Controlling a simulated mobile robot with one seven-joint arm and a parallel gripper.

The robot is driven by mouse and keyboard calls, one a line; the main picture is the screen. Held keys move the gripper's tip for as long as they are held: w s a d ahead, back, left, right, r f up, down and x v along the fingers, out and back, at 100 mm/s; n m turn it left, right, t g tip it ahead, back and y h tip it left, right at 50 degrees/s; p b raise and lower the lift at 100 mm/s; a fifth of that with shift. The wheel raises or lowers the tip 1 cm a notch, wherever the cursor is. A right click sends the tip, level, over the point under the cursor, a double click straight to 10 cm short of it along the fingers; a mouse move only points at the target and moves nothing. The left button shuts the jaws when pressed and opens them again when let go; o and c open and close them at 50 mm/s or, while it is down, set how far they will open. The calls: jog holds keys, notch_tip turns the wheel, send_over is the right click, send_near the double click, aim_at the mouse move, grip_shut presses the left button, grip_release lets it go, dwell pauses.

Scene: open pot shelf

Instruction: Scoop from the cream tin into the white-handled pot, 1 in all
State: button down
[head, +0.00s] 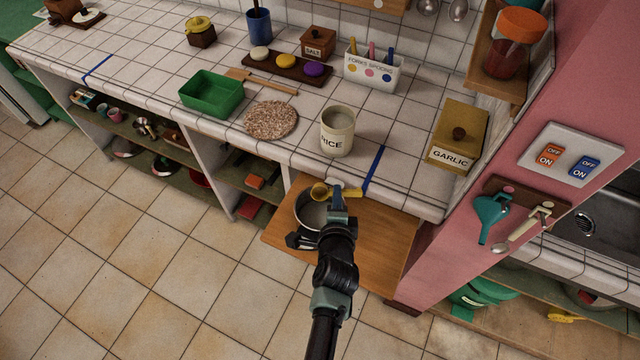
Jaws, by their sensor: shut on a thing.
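The cream tin (337,134), lettered "RICE", stands upright and open on the tiled counter near its front edge. The pot (302,208) sits below it on a wooden board, partly hidden behind my gripper and arm; I cannot make out its handle. A pale inside shows in the pot. My gripper (340,194) is shut on a yellow scoop (320,192). The scoop's bowl is over the pot's far rim, in front of the tin. Whether the scoop holds anything is too small to tell.
The wooden board (385,238) juts out below the counter. A round speckled mat (271,119) and a green tray (211,94) lie left of the tin. A garlic box (458,135) stands right, beyond a blue line (374,168). A pink wall (445,215) closes the right side.

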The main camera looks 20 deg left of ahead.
jog(key=shift+r+g+h+p, duration=0.3)
jog(key=shift+g+p, duration=0.4)
jog(key=shift+p, duration=1.6)
jog(key=shift+r+g+h+p, duration=0.25)
jog(key=shift+g+p, duration=0.45)
jog(key=shift+p, duration=1.55)
jog(key=g+h+b, duration=0.1)
jog(key=g, duration=0.2)
jog(key=g+h+b, duration=0.1)
jog(key=g+b, duration=0.1)
jog(key=g, duration=0.1)
jog(key=r+g+h+b, duration=0.1)
jog(key=g, duration=0.2)
jog(key=shift+h, duration=0.25)
jog(key=shift+r, duration=0.1)
